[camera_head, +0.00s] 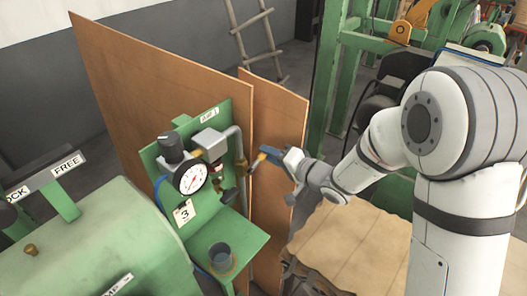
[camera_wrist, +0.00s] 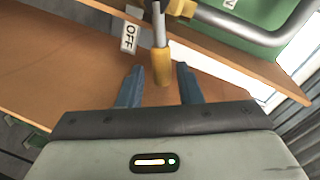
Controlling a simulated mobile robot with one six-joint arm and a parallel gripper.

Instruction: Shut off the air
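A valve lever with a yellow grip (camera_wrist: 161,66) on a grey stem shows in the wrist view, just under a white OFF label (camera_wrist: 130,36). In the head view the yellow lever end (camera_head: 258,161) sits beside the grey air pipe (camera_head: 238,145) at the right of the green panel (camera_head: 230,118). My gripper (camera_wrist: 159,72) is open. Its two blue fingers stand on either side of the yellow grip, with a gap on each side. In the head view my gripper (camera_head: 268,155) reaches in from the right. The valve body is partly hidden there.
A pressure gauge (camera_head: 190,178) and a black knob (camera_head: 171,147) are on the green panel. Brown boards (camera_head: 150,85) stand behind it. A cup (camera_head: 220,255) sits on the green shelf below.

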